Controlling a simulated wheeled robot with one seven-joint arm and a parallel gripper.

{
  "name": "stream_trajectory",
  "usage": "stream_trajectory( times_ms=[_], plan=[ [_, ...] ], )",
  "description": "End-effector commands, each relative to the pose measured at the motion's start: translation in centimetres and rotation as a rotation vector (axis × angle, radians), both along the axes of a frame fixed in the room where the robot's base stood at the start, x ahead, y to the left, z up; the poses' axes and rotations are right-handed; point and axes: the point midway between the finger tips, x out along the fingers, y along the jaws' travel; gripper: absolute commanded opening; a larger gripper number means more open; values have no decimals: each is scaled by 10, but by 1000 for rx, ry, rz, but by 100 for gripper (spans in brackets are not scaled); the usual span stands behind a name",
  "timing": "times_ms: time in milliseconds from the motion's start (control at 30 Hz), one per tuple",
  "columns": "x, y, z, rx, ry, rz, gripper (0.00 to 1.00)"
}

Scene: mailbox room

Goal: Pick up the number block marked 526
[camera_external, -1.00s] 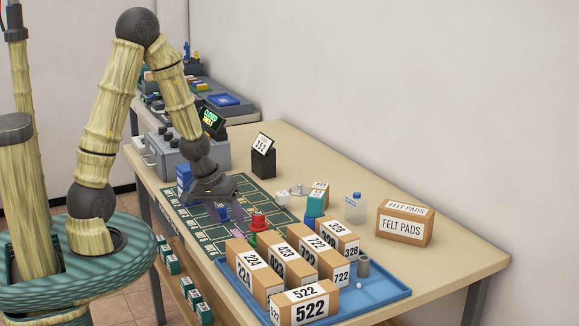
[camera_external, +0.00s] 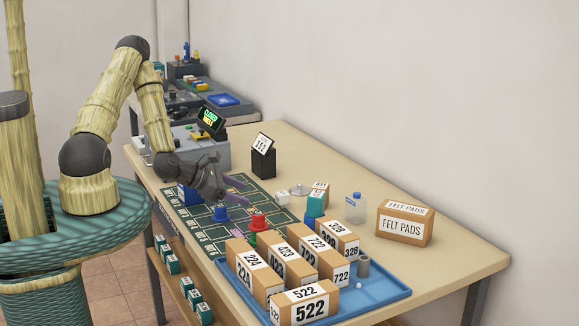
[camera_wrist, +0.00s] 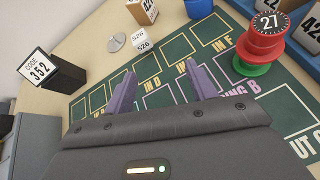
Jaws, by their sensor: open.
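The white number block marked 526 (camera_wrist: 147,43) stands on the table at the far edge of the green mat, ahead of my gripper in the wrist view. In the external view the small white block (camera_external: 283,197) shows too, its number too small to read there. My gripper (camera_wrist: 160,85) is open and empty, its two purple fingers apart above the green mat (camera_wrist: 85,105). In the external view my gripper (camera_external: 240,187) is left of the block and apart from it.
A metal disc (camera_wrist: 117,43) lies beside the block. A black stand with a 352 card (camera_wrist: 40,72) is at left. A red and green spool marked 27 (camera_wrist: 260,42) is at right. A blue tray (camera_external: 385,297) holds several numbered boxes. A bottle (camera_external: 355,208) stands behind.

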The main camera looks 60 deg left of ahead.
Motion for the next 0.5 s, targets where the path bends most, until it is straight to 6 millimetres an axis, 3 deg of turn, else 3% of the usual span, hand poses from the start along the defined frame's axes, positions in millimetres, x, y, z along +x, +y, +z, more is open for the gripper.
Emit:
stream_trajectory(
  times_ms=[167,500],
  plan=[
    [2,17,18,-220,-90,182,56],
    [3,18,17,-238,-99,195,56]
  ],
)
